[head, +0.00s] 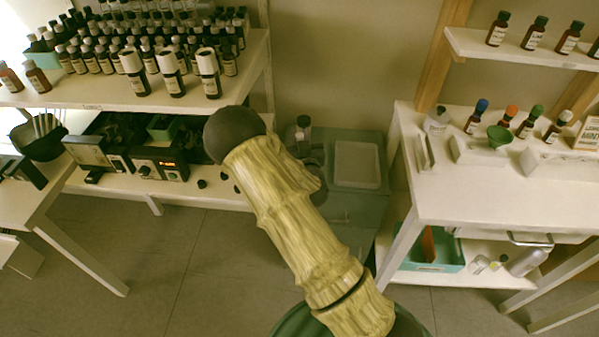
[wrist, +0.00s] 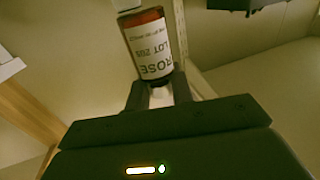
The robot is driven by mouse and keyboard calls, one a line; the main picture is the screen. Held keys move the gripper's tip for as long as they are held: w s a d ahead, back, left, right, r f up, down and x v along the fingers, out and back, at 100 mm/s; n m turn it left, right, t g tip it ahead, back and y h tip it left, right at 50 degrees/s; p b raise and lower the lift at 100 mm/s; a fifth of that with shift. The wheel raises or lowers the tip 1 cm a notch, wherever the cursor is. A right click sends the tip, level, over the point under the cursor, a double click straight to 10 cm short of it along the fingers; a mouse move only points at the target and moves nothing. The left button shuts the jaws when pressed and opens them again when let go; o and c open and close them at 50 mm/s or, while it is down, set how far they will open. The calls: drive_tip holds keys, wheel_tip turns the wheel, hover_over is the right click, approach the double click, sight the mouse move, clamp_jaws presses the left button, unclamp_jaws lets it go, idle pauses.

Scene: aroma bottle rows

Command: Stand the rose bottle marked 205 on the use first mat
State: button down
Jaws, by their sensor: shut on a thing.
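The rose bottle (wrist: 148,45) is reddish brown with a white label, seen in the wrist view. The label reads ROSE and LOT 205. My gripper (wrist: 159,88) is shut on the bottle at its pale end, and the bottle extends out beyond the fingers. I cannot identify the use first mat in either view.
A left shelf (head: 95,100) holds crowded rows of bottles, with devices below. A grey-green cabinet (head: 357,165) stands behind my arm. A white table (head: 465,195) at right carries several bottles and a green funnel (head: 499,137), under a raised shelf (head: 475,45) with bottles.

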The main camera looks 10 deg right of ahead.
wheel_tip(320, 180, down, 6)
drive_tip(key=shift+r+b, duration=0.1)
drive_tip(key=shift+b, duration=0.2)
drive_tip(key=shift+f, duration=1.9)
drive_tip(key=shift+b, duration=0.3)
drive_tip(key=c, duration=1.2)
unclamp_jaws()
drive_tip(key=shift+f, duration=0.1)
drive_tip(key=shift+c, duration=0.2)
drive_tip(key=shift+o, duration=0.2)
drive_tip(key=shift+s, duration=0.1)
drive_tip(key=s, duration=1.2)
drive_tip(key=shift+a, duration=0.3)
